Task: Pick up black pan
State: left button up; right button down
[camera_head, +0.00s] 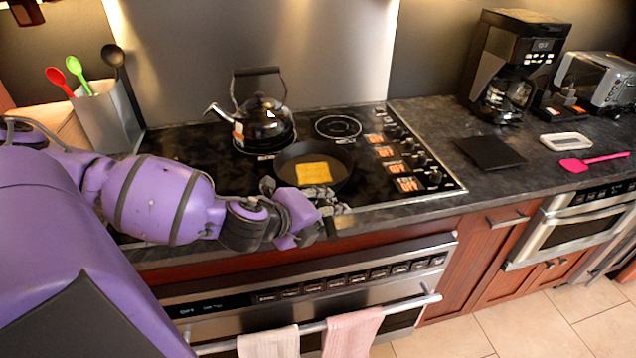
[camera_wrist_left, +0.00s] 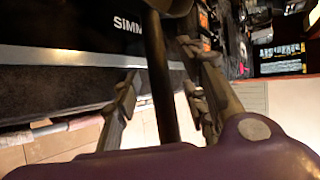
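The black pan (camera_head: 289,163) sits on the black stovetop, with a yellow-orange square slice (camera_head: 313,173) in it. My left gripper (camera_head: 302,197) is at the near edge of the pan and hides its handle in the head view. In the left wrist view the dark handle (camera_wrist_left: 160,75) runs between the two fingers of my left gripper (camera_wrist_left: 160,82). The fingers stand apart, one on each side of the handle, with gaps showing. My right gripper is in neither view.
A black kettle (camera_head: 263,122) stands behind the pan. Control knobs (camera_head: 420,160) line the stovetop's right side. A utensil holder (camera_head: 107,115) is at the left; a coffee maker (camera_head: 515,60) and toaster (camera_head: 597,80) are at the right. Towels (camera_head: 352,333) hang on the oven handle.

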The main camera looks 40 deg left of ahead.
pick_arm(q)
jog(key=shift+c, duration=0.4)
grip_shut()
jog(key=shift+w+r, duration=0.1)
jog(key=shift+r, duration=0.05)
